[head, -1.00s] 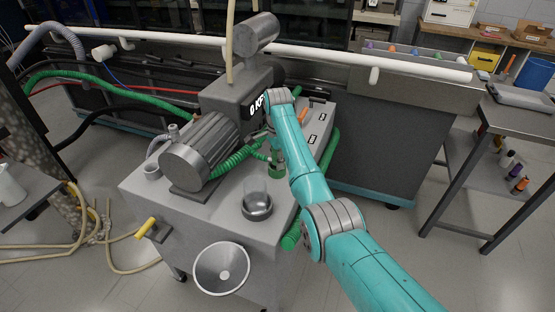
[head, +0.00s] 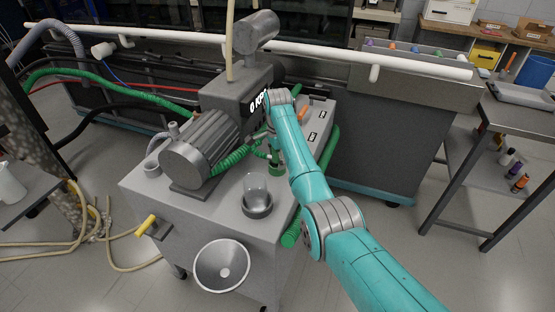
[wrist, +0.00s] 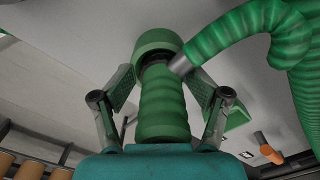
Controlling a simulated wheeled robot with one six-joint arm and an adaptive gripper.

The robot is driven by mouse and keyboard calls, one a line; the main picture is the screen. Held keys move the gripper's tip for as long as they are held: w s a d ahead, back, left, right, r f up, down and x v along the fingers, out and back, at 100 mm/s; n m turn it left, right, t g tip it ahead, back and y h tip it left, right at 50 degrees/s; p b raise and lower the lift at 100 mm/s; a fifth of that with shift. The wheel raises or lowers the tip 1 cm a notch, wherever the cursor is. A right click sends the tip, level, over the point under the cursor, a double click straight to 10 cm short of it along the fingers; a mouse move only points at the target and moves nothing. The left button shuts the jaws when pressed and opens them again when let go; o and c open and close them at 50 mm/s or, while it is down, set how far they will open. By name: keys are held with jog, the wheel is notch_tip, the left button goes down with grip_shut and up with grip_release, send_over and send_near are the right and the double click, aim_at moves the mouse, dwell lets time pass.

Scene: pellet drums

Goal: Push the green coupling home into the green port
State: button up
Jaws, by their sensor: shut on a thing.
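In the wrist view, my gripper (wrist: 160,88) has its two fingers on either side of a green ribbed coupling (wrist: 163,112) and is shut on it. A smooth green ring (wrist: 157,40), which looks like the green port, lies just beyond the coupling's far end. A dark band shows between ring and ribs, and I cannot tell how deep the coupling sits. In the head view, my gripper (head: 268,138) is beside the pump, partly hidden by my arm. Green parts (head: 276,168) stand below it on the cart top.
A thick green hose (wrist: 245,35) with a metal end curves in close at the right of the ring. In the head view, a grey motor (head: 200,150) and a glass jar (head: 257,195) stand left of my arm on the cart. A metal funnel (head: 222,266) hangs at the front.

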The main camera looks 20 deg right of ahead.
notch_tip(320, 180, up, 13)
jog(key=shift+r, duration=0.1)
dwell(0.5)
